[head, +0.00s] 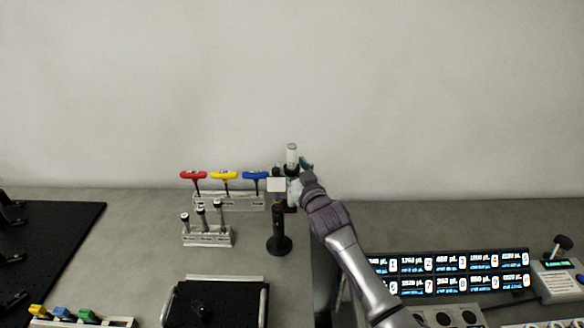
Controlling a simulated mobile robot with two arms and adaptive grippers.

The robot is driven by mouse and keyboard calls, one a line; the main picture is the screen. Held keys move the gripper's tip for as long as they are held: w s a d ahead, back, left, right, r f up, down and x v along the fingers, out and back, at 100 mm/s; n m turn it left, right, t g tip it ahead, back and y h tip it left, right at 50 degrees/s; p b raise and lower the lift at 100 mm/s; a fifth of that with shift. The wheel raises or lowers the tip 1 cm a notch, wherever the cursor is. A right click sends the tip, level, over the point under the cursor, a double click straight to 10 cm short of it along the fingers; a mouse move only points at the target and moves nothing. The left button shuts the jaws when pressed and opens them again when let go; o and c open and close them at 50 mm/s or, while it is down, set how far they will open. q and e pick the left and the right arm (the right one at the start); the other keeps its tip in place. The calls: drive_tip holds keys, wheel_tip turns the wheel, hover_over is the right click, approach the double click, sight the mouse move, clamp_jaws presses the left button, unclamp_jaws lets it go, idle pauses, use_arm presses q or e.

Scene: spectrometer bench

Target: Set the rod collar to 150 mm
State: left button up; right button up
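My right arm reaches up from the lower right. Its gripper (294,186) is at an upright post at the back of the bench, behind a small white plate (276,184). A pale cylinder (292,151), which looks like the top of the rod, sticks up above the gripper. The rod collar cannot be made out; the gripper and the plate cover that part. The fingers are too small and hidden to tell whether they are open or shut, or touching anything. My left gripper is not in view.
A dark upright handle on a round base (279,243) stands just in front. Left of it are a rack of red, yellow and blue T-handled tools (228,201) and a smaller rack (207,238). A black tray (215,303) lies in front. Lit displays (447,273) stand at right.

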clamp_jaws()
drive_tip(key=shift+r+p, duration=0.55)
drive_tip(key=shift+r, duration=0.25)
drive_tip(key=shift+f, duration=0.1)
drive_tip(key=shift+o, duration=1.7)
unclamp_jaws()
drive_tip(key=shift+s+f, duration=0.1)
drive_tip(key=v, duration=1.1)
drive_tip(key=shift+s+d, duration=0.2)
drive_tip(key=shift+s, duration=0.15)
